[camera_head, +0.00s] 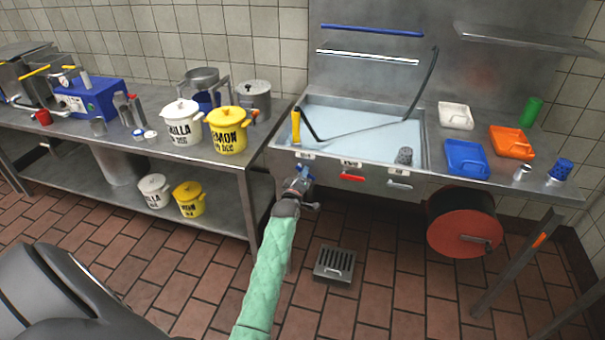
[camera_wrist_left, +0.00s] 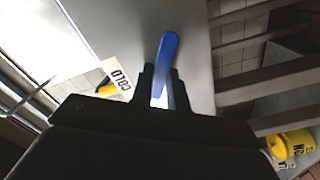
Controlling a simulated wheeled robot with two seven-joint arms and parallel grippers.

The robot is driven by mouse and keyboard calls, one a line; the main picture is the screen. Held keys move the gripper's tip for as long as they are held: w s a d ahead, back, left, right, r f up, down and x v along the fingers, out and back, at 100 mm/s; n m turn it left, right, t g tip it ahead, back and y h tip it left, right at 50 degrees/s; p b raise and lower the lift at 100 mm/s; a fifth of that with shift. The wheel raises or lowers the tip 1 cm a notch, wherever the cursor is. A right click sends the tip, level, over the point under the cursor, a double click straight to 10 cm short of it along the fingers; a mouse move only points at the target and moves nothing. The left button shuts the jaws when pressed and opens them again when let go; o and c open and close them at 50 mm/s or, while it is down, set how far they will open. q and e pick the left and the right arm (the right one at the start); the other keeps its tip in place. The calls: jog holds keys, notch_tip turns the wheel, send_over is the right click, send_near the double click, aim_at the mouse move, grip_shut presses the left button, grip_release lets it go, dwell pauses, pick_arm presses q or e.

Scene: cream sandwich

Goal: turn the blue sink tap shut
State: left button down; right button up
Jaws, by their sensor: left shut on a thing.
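The blue tap handle (camera_head: 305,172) is at the left of the sink front panel, below a small label. It also shows in the left wrist view (camera_wrist_left: 167,50), with its rounded end standing out beyond the fingers. My left gripper (camera_head: 299,183) is at the handle, shut on it, and its fingers (camera_wrist_left: 162,88) lie on both sides of the blue lever. A label reading COLD (camera_wrist_left: 119,78) is next to it. The lower part of the handle is hidden by the gripper. My right gripper is in neither view.
The sink basin (camera_head: 318,103) holds pale water. A red tap handle (camera_head: 352,178) and a grey one (camera_head: 399,184) sit to the right on the panel. A red hose reel (camera_head: 462,233) hangs below. The left bench (camera_head: 190,143) carries pots, including a yellow one (camera_head: 228,137).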

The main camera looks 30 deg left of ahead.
pick_arm(q)
jog(key=shift+w+d+r+n+p, duration=0.1)
jog(key=shift+r+n+p, duration=0.25)
jog(key=shift+n, duration=0.75)
jog(key=shift+s+a+r+n+p, duration=0.15)
jog(key=shift+n+p, duration=0.45)
jog(key=shift+n, duration=0.5)
jog(key=shift+w+d+r+n+p, duration=0.2)
jog(key=shift+n+p, duration=0.25)
jog(key=shift+n, duration=0.65)
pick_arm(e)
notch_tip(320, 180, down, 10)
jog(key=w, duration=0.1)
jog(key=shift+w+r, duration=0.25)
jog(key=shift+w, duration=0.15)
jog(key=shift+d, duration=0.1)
pick_arm(q)
jog(key=c, duration=1.4)
grip_release()
jog(key=shift+o, duration=0.2)
